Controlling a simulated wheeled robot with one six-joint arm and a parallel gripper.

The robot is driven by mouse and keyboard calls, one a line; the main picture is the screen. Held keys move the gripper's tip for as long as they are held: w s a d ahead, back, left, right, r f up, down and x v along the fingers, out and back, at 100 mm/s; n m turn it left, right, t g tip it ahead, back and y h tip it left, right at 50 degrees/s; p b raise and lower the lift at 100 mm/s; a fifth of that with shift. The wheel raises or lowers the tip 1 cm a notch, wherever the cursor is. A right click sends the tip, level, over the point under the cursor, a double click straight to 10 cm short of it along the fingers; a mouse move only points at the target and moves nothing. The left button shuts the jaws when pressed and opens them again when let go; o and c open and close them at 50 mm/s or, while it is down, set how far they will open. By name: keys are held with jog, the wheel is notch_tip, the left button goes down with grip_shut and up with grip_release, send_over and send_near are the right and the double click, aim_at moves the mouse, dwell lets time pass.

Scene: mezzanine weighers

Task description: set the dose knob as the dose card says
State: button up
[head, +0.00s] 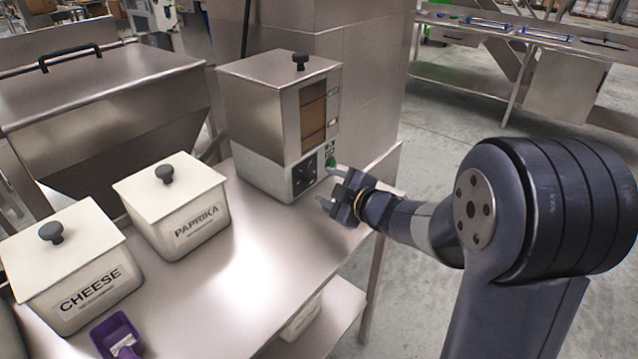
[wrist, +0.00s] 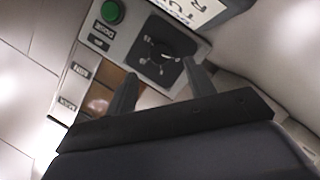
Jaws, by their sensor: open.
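The dose knob (head: 305,173) sits on a dark square dial on the front of a steel-and-white dispenser (head: 262,110). In the wrist view the knob (wrist: 163,54) shows with a pale pointer and small marks around it, too small to read. My gripper (head: 328,185) is open and empty, just in front of the dial. In the wrist view its two fingers (wrist: 158,70) reach toward the dial from either side, apart from the knob as far as I can tell. A white card or label (wrist: 195,8) with large dark letters is cut off at the top; I cannot tell if it is the dose card.
A green button (head: 331,160) is beside the dial, also in the wrist view (wrist: 112,12). Lidded bins marked PAPRIKA (head: 195,235) and CHEESE (head: 90,290) stand left on the steel table (head: 250,270). A purple scoop (head: 115,335) lies near the front. The table's middle is clear.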

aim_at(313, 179)
jog(key=x, duration=0.5)
jog(key=shift+w, duration=0.1)
jog(key=c, duration=1)
jog(key=shift+o, duration=0.2)
